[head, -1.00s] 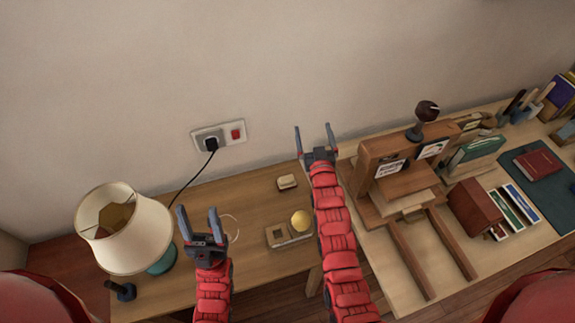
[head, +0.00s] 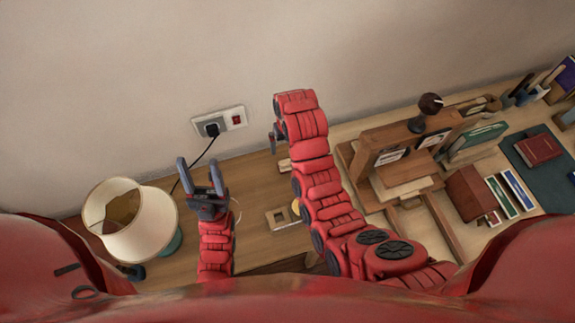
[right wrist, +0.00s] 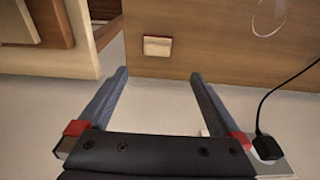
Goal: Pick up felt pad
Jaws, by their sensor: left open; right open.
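A small pale block that looks like the felt pad (head: 284,164) lies on the wooden side table, partly hidden by my right arm. In the right wrist view the felt pad (right wrist: 157,46) shows whole, beyond the fingertips and roughly between their lines. My right gripper (right wrist: 158,74) is open and empty, apart from the pad. In the head view only a dark bit of my right gripper (head: 274,144) shows, at the bent end of the arm. My left gripper (head: 201,176) is open and empty, pointing up beside the lamp.
A lamp (head: 127,219) stands at the left. A wall socket (head: 219,121) with a plug and black cable (right wrist: 285,82) is close to the right gripper. A square holder (head: 279,219) lies on the table. A wooden press (head: 400,150) stands on the right-hand table.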

